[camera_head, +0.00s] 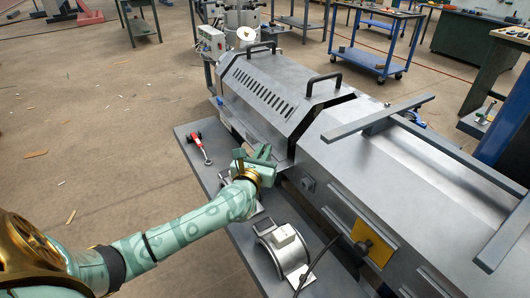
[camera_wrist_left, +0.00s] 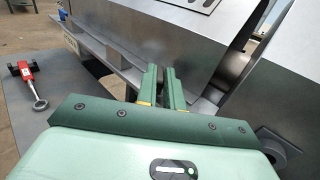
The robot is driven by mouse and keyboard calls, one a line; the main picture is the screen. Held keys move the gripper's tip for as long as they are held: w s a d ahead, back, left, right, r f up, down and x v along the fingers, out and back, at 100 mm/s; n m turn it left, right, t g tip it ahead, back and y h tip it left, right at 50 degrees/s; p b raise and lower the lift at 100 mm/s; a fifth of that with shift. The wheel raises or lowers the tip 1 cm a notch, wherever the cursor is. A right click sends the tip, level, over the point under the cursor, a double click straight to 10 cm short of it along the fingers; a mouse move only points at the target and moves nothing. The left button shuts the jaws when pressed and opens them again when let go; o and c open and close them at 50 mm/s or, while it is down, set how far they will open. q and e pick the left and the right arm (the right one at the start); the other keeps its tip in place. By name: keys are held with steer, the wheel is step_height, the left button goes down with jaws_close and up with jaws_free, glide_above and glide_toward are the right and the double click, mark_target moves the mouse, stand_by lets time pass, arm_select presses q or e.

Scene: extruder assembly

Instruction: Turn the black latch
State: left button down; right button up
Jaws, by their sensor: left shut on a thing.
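My left gripper (camera_head: 262,153) is at the lower front edge of the grey metal extruder housing (camera_head: 330,128), by the joint between its two sections. In the left wrist view its two green fingers (camera_wrist_left: 163,82) are nearly parallel with a narrow gap between them. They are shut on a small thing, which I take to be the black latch. The latch is hidden by the fingers, so its angle cannot be told. My right gripper is not in view.
A red-handled tool (camera_head: 198,147) lies on the grey shelf (camera_head: 190,130) to the left. A metal cylindrical part (camera_head: 283,249) stands on the shelf nearer me. A yellow plate (camera_head: 378,247) is on the housing front. Black handles (camera_head: 325,80) top the hood.

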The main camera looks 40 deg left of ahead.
arm_select(q)
steer(key=m+h+b, duration=0.2)
steer(key=h, duration=0.1)
steer(key=a+m+h+b, duration=0.1)
steer(key=m+h+b, duration=0.1)
steer(key=h+b, duration=0.1)
steer(key=m+h+b, duration=0.2)
steer(key=m+h, duration=0.1)
steer(key=h, duration=0.2)
steer(key=shift+a+f, duration=0.25)
steer(key=shift+f, duration=0.05)
steer(key=shift+r+b, duration=0.1)
steer(key=shift+b, duration=0.25)
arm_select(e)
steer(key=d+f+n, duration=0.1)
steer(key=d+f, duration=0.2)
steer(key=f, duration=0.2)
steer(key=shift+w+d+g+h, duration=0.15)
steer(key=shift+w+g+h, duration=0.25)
arm_select(q)
steer(key=shift+h, duration=0.4)
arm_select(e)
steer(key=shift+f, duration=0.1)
arm_select(q)
steer(key=c, duration=1.5)
jaws_free()
steer(key=shift+r, duration=0.1)
